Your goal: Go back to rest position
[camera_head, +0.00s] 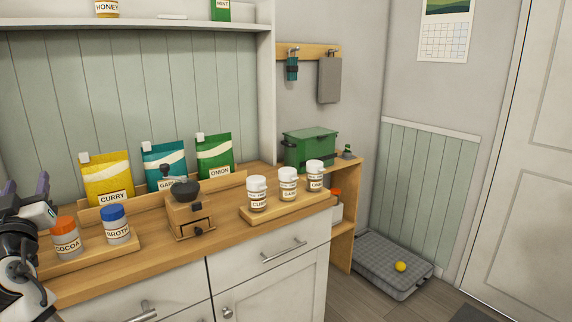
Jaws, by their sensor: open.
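My gripper (30,192) is at the far left edge, pointing up, with two dark fingers apart and nothing visible between them. My white and black arm (18,265) is partly cut off by the frame edge. It is in front of the left end of the wooden counter (225,262), close to a jar labelled COCOA (66,238) with an orange lid. I cannot tell the exact gap between them.
A blue-lidded BROTH jar (116,225) shares the left tray with the cocoa jar. A wooden grinder (189,212) stands mid-counter. Several white jars stand on the right tray (290,208). Pouches stand behind. A green box (309,148) is at the right. A grey pet bed (385,262) with a yellow ball lies on the floor.

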